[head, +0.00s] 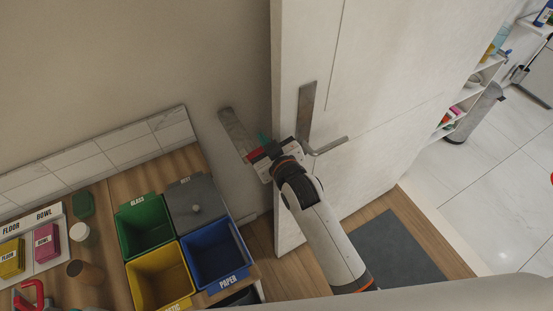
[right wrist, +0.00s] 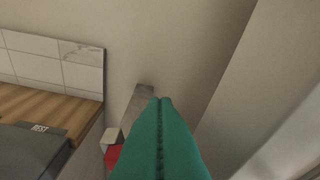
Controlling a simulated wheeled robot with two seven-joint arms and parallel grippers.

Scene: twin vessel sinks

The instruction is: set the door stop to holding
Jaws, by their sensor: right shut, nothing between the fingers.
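A grey metal strip (head: 234,129) is fixed to the wall left of the door; it also shows in the right wrist view (right wrist: 139,104). A small red piece (head: 256,156) with a pale block sits by its lower end, and the red piece shows left of my fingers in the right wrist view (right wrist: 112,156). This looks like the door stop; its setting cannot be told. My right gripper (head: 264,136), with green fingers (right wrist: 160,101), is shut and empty, close beside the strip and red piece. Contact cannot be told. My left gripper is out of view.
The pale door (head: 360,100) stands to the right, with a lever handle (head: 328,147). Left is a wooden counter (head: 105,220) with green (head: 143,222), grey, yellow and blue (head: 217,255) bins. A dark mat (head: 400,252) lies on the floor beyond the door.

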